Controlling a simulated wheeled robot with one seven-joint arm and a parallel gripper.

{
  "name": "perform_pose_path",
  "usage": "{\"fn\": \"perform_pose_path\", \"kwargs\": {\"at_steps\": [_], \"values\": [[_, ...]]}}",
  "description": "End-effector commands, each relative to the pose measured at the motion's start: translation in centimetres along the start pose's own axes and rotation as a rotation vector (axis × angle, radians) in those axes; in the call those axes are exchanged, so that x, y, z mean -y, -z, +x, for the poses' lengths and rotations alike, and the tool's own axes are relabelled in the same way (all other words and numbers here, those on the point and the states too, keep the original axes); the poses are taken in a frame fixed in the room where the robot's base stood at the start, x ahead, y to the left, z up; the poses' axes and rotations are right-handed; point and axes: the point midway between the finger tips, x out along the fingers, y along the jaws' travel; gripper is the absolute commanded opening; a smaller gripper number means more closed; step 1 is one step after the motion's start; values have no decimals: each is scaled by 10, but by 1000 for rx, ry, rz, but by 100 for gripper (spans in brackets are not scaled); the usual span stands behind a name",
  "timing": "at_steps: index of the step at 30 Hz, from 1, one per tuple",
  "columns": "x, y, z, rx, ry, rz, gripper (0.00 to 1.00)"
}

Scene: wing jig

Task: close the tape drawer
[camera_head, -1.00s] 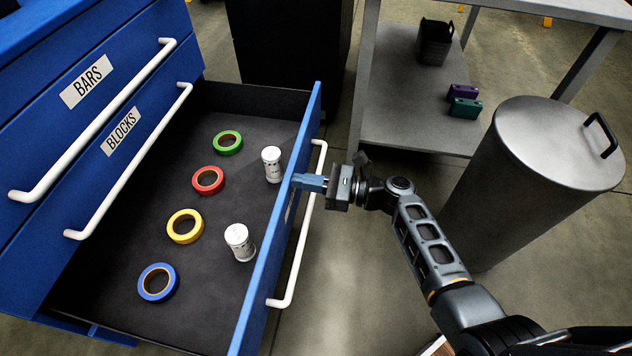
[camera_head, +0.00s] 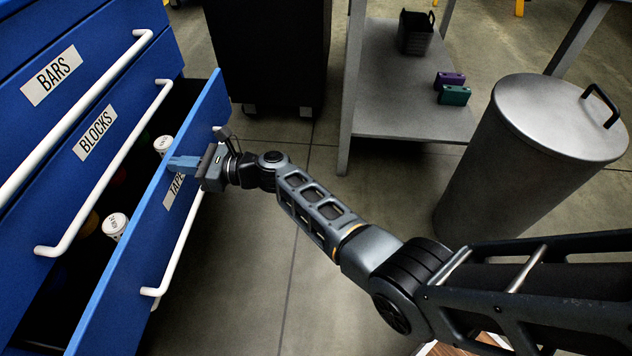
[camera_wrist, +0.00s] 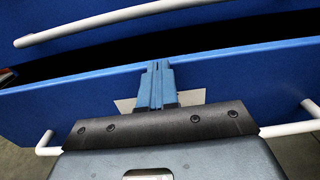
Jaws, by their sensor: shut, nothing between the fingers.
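The blue tape drawer (camera_head: 133,262) is partly open, with a dark gap between its front and the cabinet. Its white handle (camera_head: 180,243) runs along the front, and its label (camera_head: 174,188) is partly covered by my gripper. My gripper (camera_head: 183,164) is shut and empty, its blue fingers against the drawer front near the top edge. In the wrist view the fingers (camera_wrist: 157,86) lie over the drawer front (camera_wrist: 230,80) and label. The tape rolls are mostly hidden in shadow.
The blocks drawer (camera_head: 90,165) and bars drawer (camera_head: 60,85) above are shut, with white handles. A grey bin (camera_head: 520,170) stands at the right. A grey shelf (camera_head: 400,110) holds a black basket (camera_head: 415,33) and small boxes. Floor between is clear.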

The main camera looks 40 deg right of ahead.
Motion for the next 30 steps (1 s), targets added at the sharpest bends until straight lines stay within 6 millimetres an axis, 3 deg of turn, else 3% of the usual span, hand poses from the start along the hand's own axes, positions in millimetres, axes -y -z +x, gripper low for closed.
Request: {"fn": "perform_pose_path", "kwargs": {"at_steps": [6,12,30], "values": [[0,4,44,1,-2,0,0],[0,2,65,1,-1,0,0],[0,0,73,0,1,1,0]]}}
